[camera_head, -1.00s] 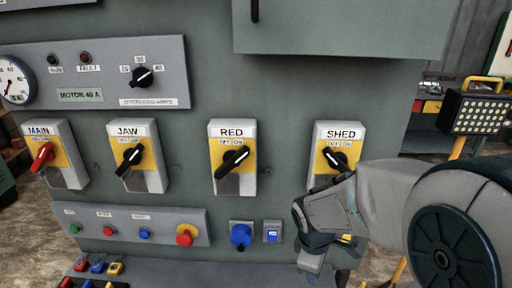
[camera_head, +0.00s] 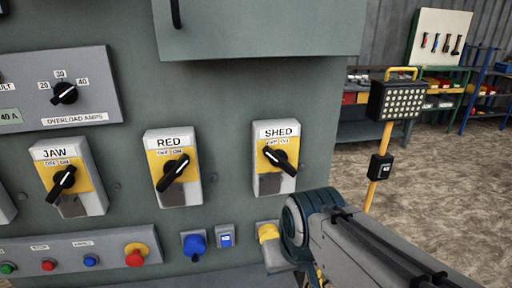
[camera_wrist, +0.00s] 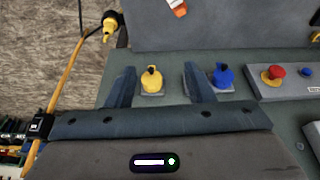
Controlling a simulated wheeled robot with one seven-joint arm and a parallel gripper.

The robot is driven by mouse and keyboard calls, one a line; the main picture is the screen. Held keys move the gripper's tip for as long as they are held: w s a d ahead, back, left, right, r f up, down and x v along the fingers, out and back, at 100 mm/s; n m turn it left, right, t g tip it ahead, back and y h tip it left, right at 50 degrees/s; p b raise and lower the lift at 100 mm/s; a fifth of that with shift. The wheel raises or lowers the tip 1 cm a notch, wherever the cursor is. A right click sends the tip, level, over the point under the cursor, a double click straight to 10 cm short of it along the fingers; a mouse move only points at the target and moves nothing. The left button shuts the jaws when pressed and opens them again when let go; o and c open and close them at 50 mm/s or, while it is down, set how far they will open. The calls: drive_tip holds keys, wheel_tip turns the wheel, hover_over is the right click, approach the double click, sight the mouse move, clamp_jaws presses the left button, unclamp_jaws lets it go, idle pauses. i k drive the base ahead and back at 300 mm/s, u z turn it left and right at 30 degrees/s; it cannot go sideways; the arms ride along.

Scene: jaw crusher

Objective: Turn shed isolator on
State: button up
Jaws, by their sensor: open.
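The SHED isolator (camera_head: 275,160) is a white and yellow box on the grey-green panel, with a black rotary handle (camera_head: 281,161). The handle slants from upper left to lower right, its white-marked end toward the OFF side of the label. My gripper (camera_head: 298,225) is below and slightly right of this box, apart from the handle; its fingertips are hard to make out there. In the wrist view my gripper (camera_wrist: 159,72) is open and empty, its two fingers spread, with a yellow socket (camera_wrist: 152,80) seen between them. The SHED isolator is not visible in the wrist view.
The RED isolator (camera_head: 173,168) and JAW isolator (camera_head: 68,178) stand left of SHED. A cabinet (camera_head: 260,28) juts out above. A blue socket (camera_head: 194,245) and red emergency button (camera_head: 135,254) sit below. A lamp on a yellow stand (camera_head: 397,100) is at right, with open floor beyond.

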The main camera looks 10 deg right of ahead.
sight(277, 158)
drive_tip(key=z, duration=2.55)
drive_tip(key=k, duration=0.5)
drive_tip(key=u, duration=0.85)
